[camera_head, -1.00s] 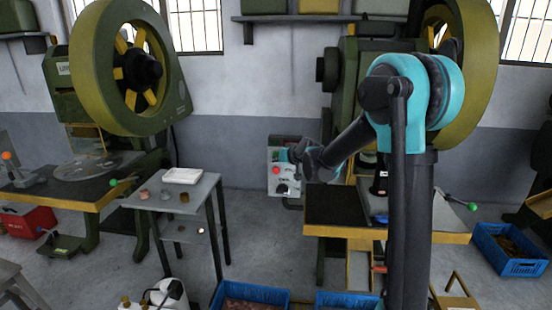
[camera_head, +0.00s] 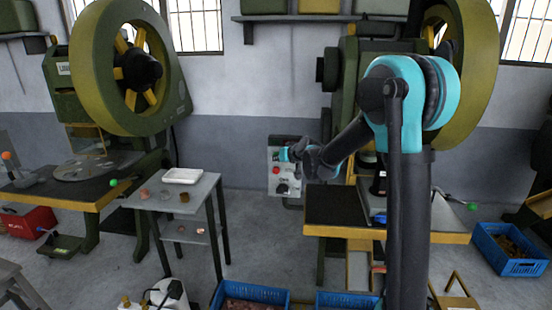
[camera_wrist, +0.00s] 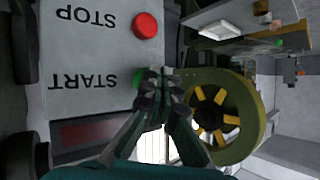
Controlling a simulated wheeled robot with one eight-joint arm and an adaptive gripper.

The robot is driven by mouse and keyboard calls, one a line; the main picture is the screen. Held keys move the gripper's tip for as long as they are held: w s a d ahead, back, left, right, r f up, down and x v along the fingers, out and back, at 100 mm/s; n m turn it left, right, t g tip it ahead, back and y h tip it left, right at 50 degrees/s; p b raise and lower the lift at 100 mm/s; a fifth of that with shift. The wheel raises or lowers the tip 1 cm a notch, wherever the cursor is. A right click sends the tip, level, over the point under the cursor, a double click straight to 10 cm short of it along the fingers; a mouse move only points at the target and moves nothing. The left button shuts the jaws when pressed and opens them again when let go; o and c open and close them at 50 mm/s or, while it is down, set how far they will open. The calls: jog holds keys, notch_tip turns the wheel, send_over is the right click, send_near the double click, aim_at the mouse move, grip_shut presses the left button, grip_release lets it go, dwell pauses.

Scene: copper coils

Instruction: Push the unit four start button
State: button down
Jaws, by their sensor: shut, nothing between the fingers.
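A grey control box (camera_head: 273,182) stands between the two presses in the head view. In the wrist view its panel (camera_wrist: 85,55) appears upside down, with the words START and STOP. The green start button (camera_wrist: 140,77) is beside START, partly covered by my fingers. The red stop button (camera_wrist: 145,25) is beside STOP. My gripper (camera_wrist: 164,78) is shut and empty, its tips right at the green button. I cannot tell whether they touch it. In the head view my gripper (camera_head: 285,154) is in front of the box's upper part. No unit number is readable on the panel.
A green press with a yellow-rimmed wheel (camera_head: 90,75) stands at left; another press (camera_head: 478,85) is behind my arm. A small grey table (camera_head: 203,190) with a white tray (camera_head: 183,176) stands left of the box. Blue crates (camera_head: 512,268) sit on the floor.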

jog(key=shift+w, duration=0.45)
dwell(0.3)
jog(key=shift+s, duration=0.95)
jog(key=shift+s, duration=0.15)
jog(key=s, duration=0.4)
jog(key=shift+s+a, duration=0.15)
jog(key=shift+s, duration=0.2)
dwell(0.5)
